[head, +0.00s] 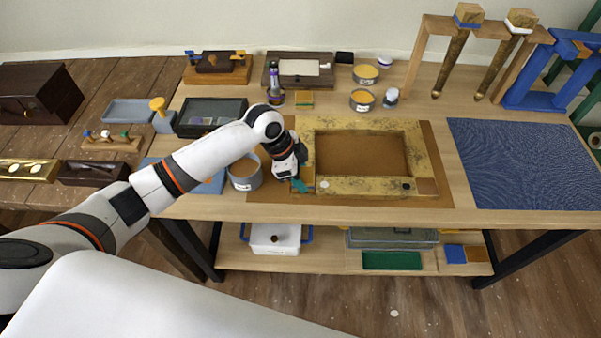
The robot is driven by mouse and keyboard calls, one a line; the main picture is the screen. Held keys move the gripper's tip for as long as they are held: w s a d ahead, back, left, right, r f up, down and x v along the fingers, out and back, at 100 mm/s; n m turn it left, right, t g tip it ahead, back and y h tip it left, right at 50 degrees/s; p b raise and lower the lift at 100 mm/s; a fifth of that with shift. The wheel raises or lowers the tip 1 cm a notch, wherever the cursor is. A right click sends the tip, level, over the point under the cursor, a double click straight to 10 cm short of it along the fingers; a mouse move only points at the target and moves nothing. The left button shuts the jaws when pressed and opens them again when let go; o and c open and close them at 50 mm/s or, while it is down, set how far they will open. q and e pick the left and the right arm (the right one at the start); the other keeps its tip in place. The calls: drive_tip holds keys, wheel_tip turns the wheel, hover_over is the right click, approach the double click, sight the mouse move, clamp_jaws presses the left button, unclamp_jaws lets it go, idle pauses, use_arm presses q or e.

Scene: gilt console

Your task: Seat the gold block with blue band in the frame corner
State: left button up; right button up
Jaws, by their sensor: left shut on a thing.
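A speckled gold frame (372,124) lies flat on a brown board (440,165) on the workbench. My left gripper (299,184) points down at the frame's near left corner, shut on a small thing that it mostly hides. Teal shows at its fingertips; I cannot make out a gold block or blue band there, nor whether the thing touches the frame. A gold block with a blue band (468,14) tops a gilt leg in the far right stand. My right gripper is not in view.
A tan-topped tin (245,173) stands close left of my gripper. A small dark piece (407,186) lies on the frame's near rail. Tins (362,101) and a gold block with a green band (304,97) stand behind. A blue mat (525,160) is clear at right.

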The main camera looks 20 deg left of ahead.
use_arm(q)
drive_tip(key=shift+f, duration=0.15)
drive_tip(key=o, duration=1.1)
drive_tip(key=shift+c, duration=0.2)
drive_tip(key=b+v, duration=0.1)
drive_tip(key=v, duration=1.1)
drive_tip(key=shift+d, duration=0.1)
